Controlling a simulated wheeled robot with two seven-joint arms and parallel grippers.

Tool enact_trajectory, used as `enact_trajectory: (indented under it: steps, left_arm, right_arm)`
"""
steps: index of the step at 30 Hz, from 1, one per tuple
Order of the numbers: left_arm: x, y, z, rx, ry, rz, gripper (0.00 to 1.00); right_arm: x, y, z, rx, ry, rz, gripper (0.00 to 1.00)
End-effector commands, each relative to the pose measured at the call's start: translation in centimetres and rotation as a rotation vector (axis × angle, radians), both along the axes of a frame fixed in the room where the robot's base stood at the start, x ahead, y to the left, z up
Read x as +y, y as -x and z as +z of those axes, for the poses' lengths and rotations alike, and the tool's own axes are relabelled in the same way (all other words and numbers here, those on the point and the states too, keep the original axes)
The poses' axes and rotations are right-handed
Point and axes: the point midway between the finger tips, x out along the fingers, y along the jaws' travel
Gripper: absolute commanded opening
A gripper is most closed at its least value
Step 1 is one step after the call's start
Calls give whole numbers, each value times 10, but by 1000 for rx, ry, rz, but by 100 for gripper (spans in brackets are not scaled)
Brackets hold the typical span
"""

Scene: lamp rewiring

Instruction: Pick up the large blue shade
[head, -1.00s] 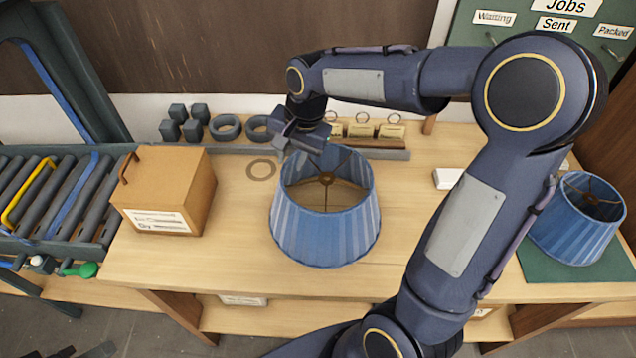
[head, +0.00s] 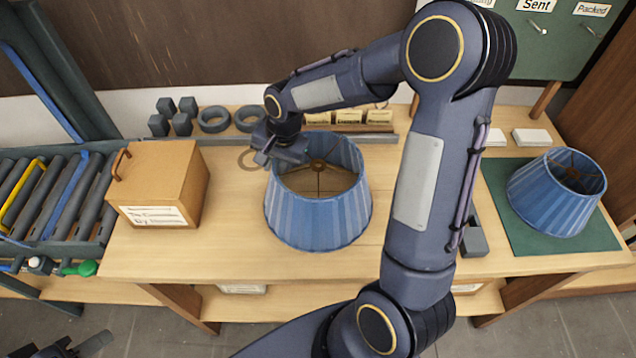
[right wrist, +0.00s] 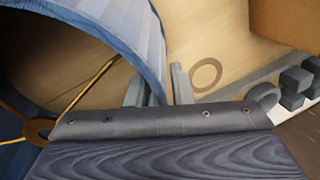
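The large blue shade (head: 318,210) stands upright on the wooden bench, its open top facing up with a wire spider inside. My right gripper (head: 279,152) is at the back-left part of its top rim. In the right wrist view the shade's wall (right wrist: 140,35) passes between the two fingers of the right gripper (right wrist: 160,90), one inside and one outside. A gap shows beside the wall, so the fingers look open. My left gripper (head: 78,346) is at the bottom left corner, away from the bench, empty, with its fingers apart.
A smaller blue shade (head: 556,195) sits on a green mat (head: 520,235) at the right. Grey blocks and rings (head: 214,119) lie behind. A roller conveyor (head: 50,200) is at the far left.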

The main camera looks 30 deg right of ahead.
Motion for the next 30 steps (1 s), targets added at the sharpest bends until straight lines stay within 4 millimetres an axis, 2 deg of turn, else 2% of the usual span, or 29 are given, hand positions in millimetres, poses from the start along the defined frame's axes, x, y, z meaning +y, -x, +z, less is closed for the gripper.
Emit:
enact_trajectory:
  steps: [1, 4, 20, 23, 27, 30]
  left_arm:
    - [0, 0, 0, 0, 0, 0, 36]
    - [0, 0, 0, 0, 0, 0, 36]
    - [0, 0, 0, 0, 0, 0, 36]
    - [0, 0, -1, 0, 0, 0, 36]
    - [0, 0, -3, 0, 0, 0, 36]
    - [0, 0, -7, 0, 0, 0, 36]
  right_arm:
    - [0, 0, 0, 0, 0, 0, 14]
    - [0, 0, 0, 0, 0, 0, 1]
    - [0, 0, 4, -1, 0, 0, 0]
    - [0, -1, 11, -3, 0, 1, 0]
    - [0, -1, 31, -5, 1, 0, 0]
    - [-9, 8, 45, -7, 0, -3, 0]
